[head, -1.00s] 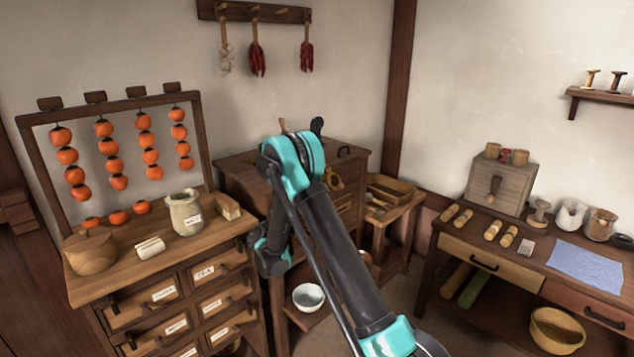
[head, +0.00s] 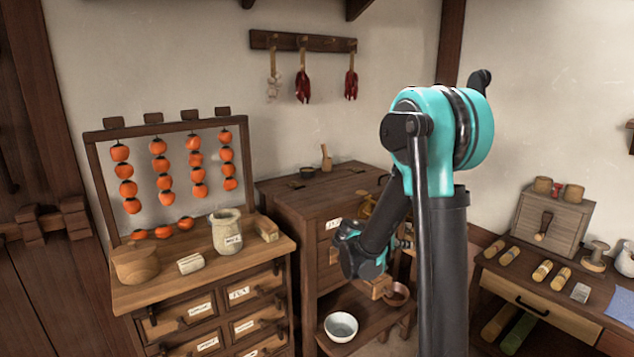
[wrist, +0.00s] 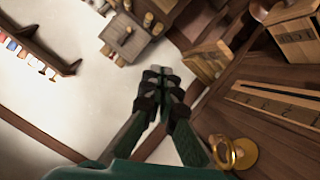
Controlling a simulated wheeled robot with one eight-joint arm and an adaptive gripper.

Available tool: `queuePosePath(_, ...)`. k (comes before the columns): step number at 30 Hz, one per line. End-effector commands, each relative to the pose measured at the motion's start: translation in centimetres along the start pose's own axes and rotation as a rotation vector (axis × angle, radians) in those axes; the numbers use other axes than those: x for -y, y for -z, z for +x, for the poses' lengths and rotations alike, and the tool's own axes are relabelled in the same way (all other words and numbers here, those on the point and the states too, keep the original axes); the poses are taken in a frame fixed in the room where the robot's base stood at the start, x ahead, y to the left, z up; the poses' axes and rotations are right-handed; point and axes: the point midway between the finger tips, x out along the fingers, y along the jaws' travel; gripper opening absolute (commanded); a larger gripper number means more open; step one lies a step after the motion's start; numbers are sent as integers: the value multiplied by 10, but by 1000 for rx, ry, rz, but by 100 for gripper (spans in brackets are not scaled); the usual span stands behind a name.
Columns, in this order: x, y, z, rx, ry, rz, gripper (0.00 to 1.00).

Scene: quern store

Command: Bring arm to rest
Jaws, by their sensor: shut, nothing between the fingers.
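My arm stands upright right of centre in the head view, its elbow raised and its forearm folded down to the left. The wrist end hangs in front of the dark wooden cabinet (head: 308,205); the fingertips cannot be made out there. In the wrist view my gripper (wrist: 160,76) is shut, its fingers together with nothing between them. The wrist view is steeply tilted, and the gripper shows against pale wall. A brass-coloured round object (wrist: 233,152) lies to the lower right of the fingers.
A labelled drawer chest (head: 200,305) stands at the left, with a rack of hanging persimmons (head: 160,165), a jar (head: 226,236) and a round wooden box (head: 134,264). A white bowl (head: 341,327) sits on a low shelf. A workbench (head: 545,300) with rollers stands at the right.

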Motion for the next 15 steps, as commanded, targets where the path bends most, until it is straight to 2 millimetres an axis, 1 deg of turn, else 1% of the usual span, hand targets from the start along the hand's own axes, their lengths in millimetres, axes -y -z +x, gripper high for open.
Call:
queuePosePath(1,-13,-15,-2,52,33,-27,0)
queuePosePath(5,-33,-55,-12,179,142,-101,0)
queuePosePath(6,-39,-67,-16,215,179,-121,0)
queuePosePath(11,-56,-118,-40,333,344,-192,0)
queuePosePath(15,-65,-161,-69,407,503,-237,0)
